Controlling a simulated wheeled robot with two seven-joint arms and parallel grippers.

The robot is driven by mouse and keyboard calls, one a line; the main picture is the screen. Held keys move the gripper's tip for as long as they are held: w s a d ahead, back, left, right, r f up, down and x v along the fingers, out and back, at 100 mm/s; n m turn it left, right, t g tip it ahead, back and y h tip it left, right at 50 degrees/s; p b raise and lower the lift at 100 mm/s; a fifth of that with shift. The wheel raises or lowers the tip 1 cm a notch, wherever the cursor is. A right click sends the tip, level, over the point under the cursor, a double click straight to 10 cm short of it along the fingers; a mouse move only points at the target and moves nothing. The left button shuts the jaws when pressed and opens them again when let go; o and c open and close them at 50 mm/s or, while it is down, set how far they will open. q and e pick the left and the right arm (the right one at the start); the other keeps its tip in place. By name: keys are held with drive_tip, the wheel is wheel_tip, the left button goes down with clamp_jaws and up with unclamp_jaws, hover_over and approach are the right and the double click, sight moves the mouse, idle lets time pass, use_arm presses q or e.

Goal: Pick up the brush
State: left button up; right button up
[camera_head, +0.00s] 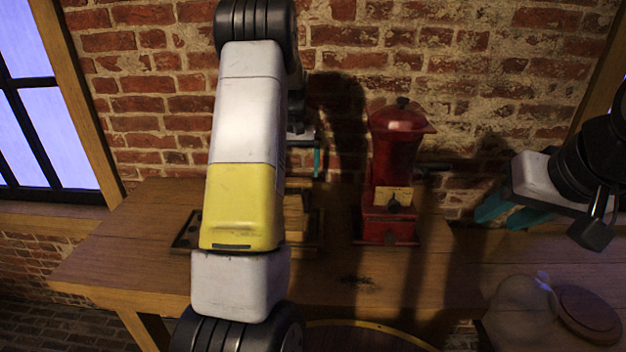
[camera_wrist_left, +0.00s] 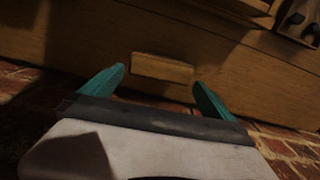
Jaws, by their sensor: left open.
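A small wooden block (camera_wrist_left: 162,68), which looks like the brush, lies on the wooden surface in the left wrist view. Bristles cannot be made out. My left gripper (camera_wrist_left: 158,90) is open, with its teal fingers on either side of the block in that picture; the block's distance from the fingers is hard to tell. In the head view my left arm hides most of this gripper, and only a teal finger shows. I cannot pick out the brush there. My right gripper (camera_head: 509,211) is open and empty at the right, with its teal fingers apart.
A red grinder (camera_head: 393,160) stands on the wooden table (camera_head: 120,235) against the brick wall. A dark-edged tray (camera_head: 183,240) is partly behind my left arm. A glass jar (camera_head: 520,312) and round wooden lid (camera_head: 588,314) are at lower right. The table's left end is clear.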

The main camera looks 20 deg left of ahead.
sight(295, 179)
use_arm(q)
drive_tip(key=f, duration=0.5)
drive_tip(key=shift+s+f, duration=0.3)
drive_tip(key=shift+s, duration=0.1)
drive_tip(key=c, duration=1)
